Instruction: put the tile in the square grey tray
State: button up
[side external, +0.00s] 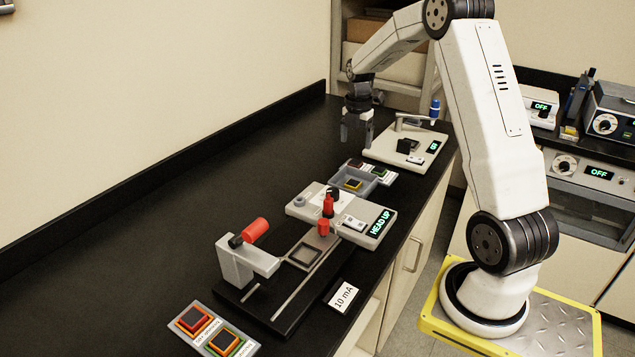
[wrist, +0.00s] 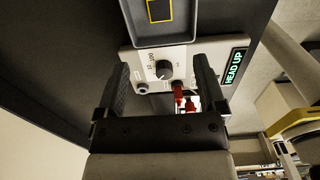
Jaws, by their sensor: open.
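A dark tile with a yellow border (side external: 353,184) lies inside the square grey tray (side external: 337,181) on the black bench. In the wrist view the tile (wrist: 160,10) shows at the top edge, partly cut off, inside the tray's rim (wrist: 164,40). My gripper (side external: 356,138) is open, with nothing between its fingers, raised above the bench behind the tray. In the wrist view my gripper (wrist: 161,70) shows two spread fingers, apart from tile and tray.
The profiler (side external: 340,210), reading HEAD UP, stands in front of the tray with red knobs and a square stage frame (side external: 304,255). A beige device (side external: 408,148) stands behind. The bench's left side is clear.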

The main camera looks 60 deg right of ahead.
jog(key=shift+a, duration=0.15)
jog(key=s+a+f+m+t, duration=0.1)
jog(key=s+a+m, duration=0.2)
jog(key=a+m, duration=0.3)
jog(key=s+a+f+m, duration=0.1)
jog(key=s+a+m, duration=0.3)
jog(key=a, duration=1)
jog(key=s+a+f+m+t, duration=0.1)
jog(key=s+a+m, duration=0.3)
jog(key=a+m, duration=0.4)
jog(key=a, duration=0.2)
jog(key=shift+a+t, duration=0.3)
jog(key=shift+a, duration=0.1)
